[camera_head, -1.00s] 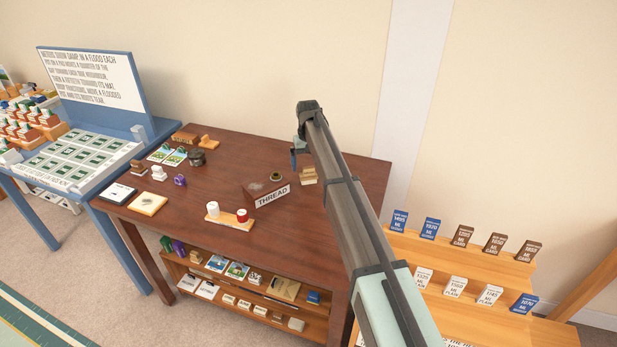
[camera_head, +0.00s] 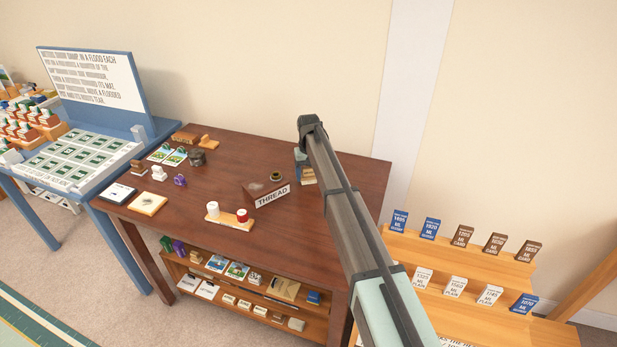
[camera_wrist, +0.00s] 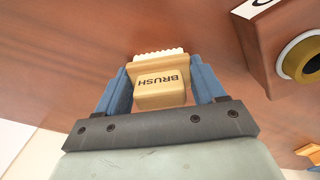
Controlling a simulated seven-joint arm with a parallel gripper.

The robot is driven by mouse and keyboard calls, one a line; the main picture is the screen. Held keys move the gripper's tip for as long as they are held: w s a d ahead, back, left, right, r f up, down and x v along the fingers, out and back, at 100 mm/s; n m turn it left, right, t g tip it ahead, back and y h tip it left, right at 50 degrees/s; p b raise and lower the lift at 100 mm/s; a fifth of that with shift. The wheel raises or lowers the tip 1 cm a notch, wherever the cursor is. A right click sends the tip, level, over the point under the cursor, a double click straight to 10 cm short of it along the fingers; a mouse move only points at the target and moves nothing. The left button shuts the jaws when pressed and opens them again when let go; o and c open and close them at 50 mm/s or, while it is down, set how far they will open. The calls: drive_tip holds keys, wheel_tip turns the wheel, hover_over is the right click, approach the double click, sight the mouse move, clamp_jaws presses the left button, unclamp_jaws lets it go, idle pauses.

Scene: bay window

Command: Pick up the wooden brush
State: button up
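The wooden brush (camera_wrist: 160,84) is a small pale wood block marked "BRUSH" with a row of light bristles. It rests on the dark brown table (camera_head: 330,217), and in the head view it shows just below the gripper tip (camera_head: 307,181). My gripper (camera_wrist: 160,78) is over the brush, with its two blue fingers on either side of it. The fingers look open, with a narrow gap at the right one; contact at the left one is unclear. The arm hides part of the brush's surroundings in the head view.
A brown THREAD box (camera_head: 266,192) with a round ring on top stands left of the brush; it is at the upper right in the wrist view. A wooden tray (camera_head: 229,219) with two spools is nearer the front. The wall is behind.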

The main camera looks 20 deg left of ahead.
drive_tip(key=c, duration=0.5)
wheel_tip(320, 180, up, 10)
idle(0.6)
drive_tip(key=o, duration=0.5)
drive_tip(key=c, duration=0.4)
drive_tip(key=s+a+r, duration=0.1)
drive_tip(key=s+a, duration=0.4)
drive_tip(key=s, duration=0.3)
drive_tip(key=s+a+r, duration=0.2)
drive_tip(key=s+a, duration=0.3)
drive_tip(key=s, duration=0.3)
drive_tip(key=shift+s+a, duration=0.15)
drive_tip(key=shift+a, duration=0.15)
